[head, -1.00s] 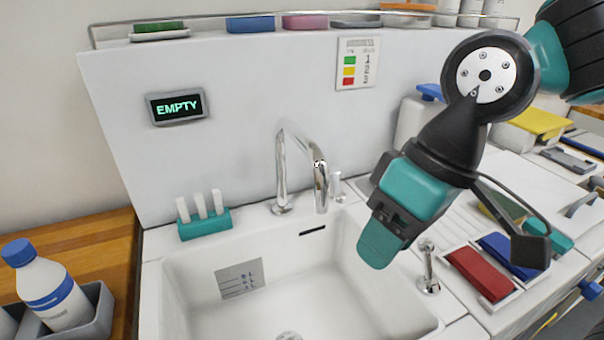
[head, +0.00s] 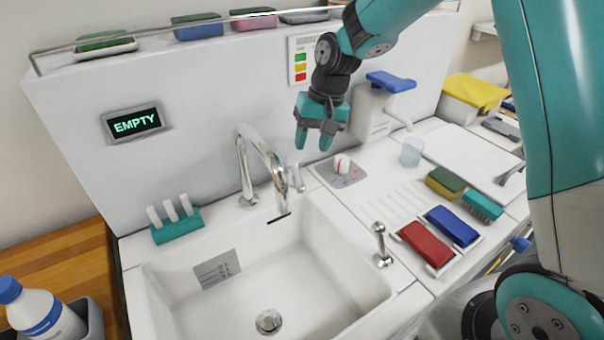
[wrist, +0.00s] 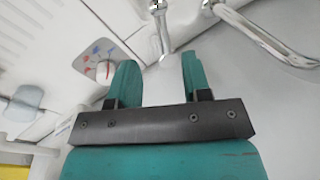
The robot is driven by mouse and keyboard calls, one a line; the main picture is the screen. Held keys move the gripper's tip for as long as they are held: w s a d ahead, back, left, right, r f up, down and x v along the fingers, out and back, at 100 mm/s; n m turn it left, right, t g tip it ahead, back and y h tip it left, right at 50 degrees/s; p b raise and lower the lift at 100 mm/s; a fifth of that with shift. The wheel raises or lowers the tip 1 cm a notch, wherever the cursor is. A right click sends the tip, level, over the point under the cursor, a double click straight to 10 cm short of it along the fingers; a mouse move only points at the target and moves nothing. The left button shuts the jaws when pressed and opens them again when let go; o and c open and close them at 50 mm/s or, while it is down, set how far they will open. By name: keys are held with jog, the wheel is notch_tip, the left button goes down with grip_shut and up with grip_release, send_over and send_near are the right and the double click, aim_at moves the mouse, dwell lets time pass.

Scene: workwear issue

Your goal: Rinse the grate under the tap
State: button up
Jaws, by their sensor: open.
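The chrome tap (head: 262,158) arches over the white sink (head: 350,232), with no water visible from its spout. The sink basin looks empty, with a drain (head: 269,321) at its bottom. I see no grate in any view. My gripper (head: 313,138) is open and empty, above the counter behind the sink's right back corner, right of the tap. In the wrist view my gripper's fingers (wrist: 158,72) are spread apart, with a chrome lever (wrist: 160,30) beyond them. A white knob (head: 341,163) on a marked panel also shows in the wrist view (wrist: 104,70).
A dispenser with a blue top (head: 391,81) and a clear cup (head: 411,152) stand right of my gripper. Red (head: 426,243) and blue (head: 453,226) blocks lie right of the sink. A display (head: 133,122) reads EMPTY. A bottle (head: 40,310) stands at left.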

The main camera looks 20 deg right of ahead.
aim_at(300, 180)
jog(key=p+x, duration=0.1)
jog(key=x, duration=0.9)
jog(key=shift+f+p, duration=0.1)
jog(key=shift+p, duration=0.25)
jog(key=shift+c, duration=0.2)
grip_shut()
